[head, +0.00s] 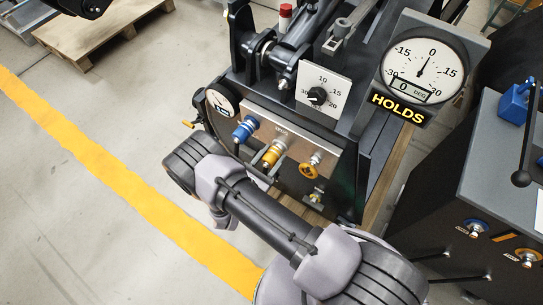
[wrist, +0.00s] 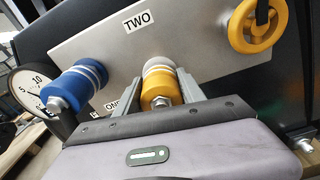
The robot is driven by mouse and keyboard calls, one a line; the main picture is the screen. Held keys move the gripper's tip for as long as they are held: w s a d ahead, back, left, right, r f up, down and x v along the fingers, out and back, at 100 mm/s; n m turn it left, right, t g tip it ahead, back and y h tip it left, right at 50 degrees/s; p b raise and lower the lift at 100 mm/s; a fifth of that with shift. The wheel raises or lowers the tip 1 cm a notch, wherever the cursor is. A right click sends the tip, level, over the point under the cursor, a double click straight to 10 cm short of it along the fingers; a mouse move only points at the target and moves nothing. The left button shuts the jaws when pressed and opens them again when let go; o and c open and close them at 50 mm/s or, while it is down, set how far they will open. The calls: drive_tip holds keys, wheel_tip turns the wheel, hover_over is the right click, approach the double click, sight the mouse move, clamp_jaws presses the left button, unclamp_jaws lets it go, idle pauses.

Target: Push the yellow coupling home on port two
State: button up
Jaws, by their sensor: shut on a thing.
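The yellow coupling (wrist: 159,88) sits on the metal panel (wrist: 207,50) below the label TWO (wrist: 138,20). A silver collar shows between its yellow body and the panel; I cannot tell how deep it is seated. My gripper (wrist: 157,94) is shut on the yellow coupling, one finger on each side. In the head view the yellow coupling (head: 272,156) is on the panel beside the blue one, and my gripper is mostly hidden by my own arm.
A blue coupling (wrist: 76,86) is close on the left and a yellow handwheel (wrist: 257,24) is at the right. A small gauge (wrist: 35,90) is at far left. The big dial (head: 424,68) reads 0 DEG above a HOLDS sign (head: 397,108). A grey cabinet (head: 490,190) stands right.

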drive_tip(key=shift+w+d, duration=0.1)
drive_tip(key=shift+w, duration=0.05)
drive_tip(key=o, duration=1.2)
drive_tip(key=f+p+v, duration=0.1)
drive_tip(key=p+v, duration=0.3)
drive_tip(key=v, duration=1.3)
drive_tip(key=shift+r, duration=0.4)
